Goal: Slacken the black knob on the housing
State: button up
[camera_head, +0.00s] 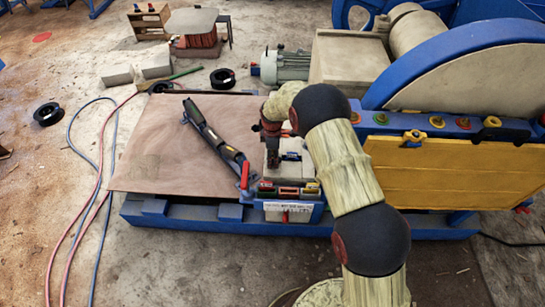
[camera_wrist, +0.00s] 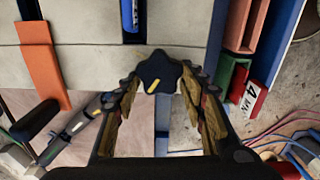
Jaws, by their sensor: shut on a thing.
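The black star-shaped knob (camera_wrist: 159,72) with a yellow mark shows in the wrist view, at the edge of the pale grey housing (camera_wrist: 95,55). The mark points down and slightly left in that view. My gripper (camera_wrist: 163,79) has one finger on each side of the knob, the fingertips closed against its lobes. In the head view my gripper (camera_head: 271,150) is at the left side of the housing (camera_head: 291,172), and the knob cannot be made out there behind my arm.
A long black tool (camera_head: 212,135) lies on the brown sheet (camera_head: 150,165) left of the housing. A red lever (camera_head: 245,176) and coloured blocks (camera_head: 289,191) are at its front. The yellow panel (camera_head: 450,175) stands right. Hoses (camera_head: 85,190) lie on the floor.

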jog(key=shift+n, duration=0.3)
jog(key=o, duration=1.1)
jog(key=shift+o, duration=0.3)
notch_tip(320, 180, up, 12)
dwell(0.4)
